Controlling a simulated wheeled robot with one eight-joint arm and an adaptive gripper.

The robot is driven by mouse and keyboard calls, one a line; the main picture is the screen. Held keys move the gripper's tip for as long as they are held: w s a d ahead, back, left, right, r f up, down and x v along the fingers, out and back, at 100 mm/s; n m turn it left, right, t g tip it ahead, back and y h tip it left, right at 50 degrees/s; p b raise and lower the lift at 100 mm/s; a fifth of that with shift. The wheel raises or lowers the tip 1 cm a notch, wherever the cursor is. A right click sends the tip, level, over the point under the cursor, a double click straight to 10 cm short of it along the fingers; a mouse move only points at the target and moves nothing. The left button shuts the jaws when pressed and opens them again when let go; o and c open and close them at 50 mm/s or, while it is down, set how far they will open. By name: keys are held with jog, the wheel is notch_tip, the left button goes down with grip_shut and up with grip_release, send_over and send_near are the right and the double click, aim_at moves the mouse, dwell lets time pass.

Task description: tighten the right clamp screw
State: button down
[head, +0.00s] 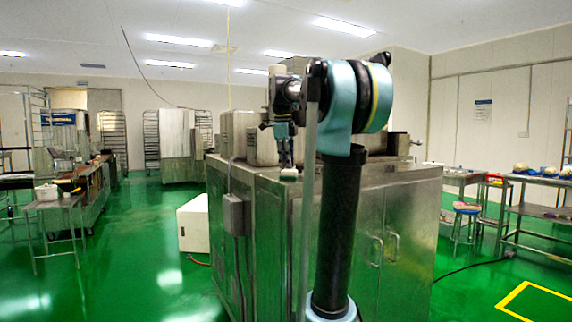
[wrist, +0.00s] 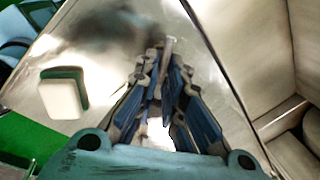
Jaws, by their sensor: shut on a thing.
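My gripper (head: 285,160) points down at the near left part of the steel machine's top (head: 262,179) in the head view. In the wrist view my gripper (wrist: 166,55) has its two blue-padded fingers drawn together at the tips. A small pale grey piece (wrist: 169,46) shows at the fingertips, over the steel top. It looks like the clamp screw, but the fingers hide most of it, and I cannot tell from its shape whether it is the right one. No second screw can be made out.
A white block with a green side (wrist: 62,96) lies left of my fingers on the steel top. Metal housings (head: 240,135) stand behind my gripper. Steel walls (wrist: 265,60) rise at the right in the wrist view.

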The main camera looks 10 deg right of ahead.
jog(key=shift+w, duration=0.2)
jog(key=c, duration=1.8)
grip_release()
jog(key=shift+w, duration=0.1)
jog(key=shift+r, duration=0.1)
jog(key=r, duration=0.3)
jog(key=s+r, duration=0.1)
jog(key=r, duration=0.3)
jog(key=s+a+r, duration=0.1)
jog(key=r, duration=0.3)
jog(key=shift+a+r, duration=0.1)
jog(key=shift+r, duration=0.1)
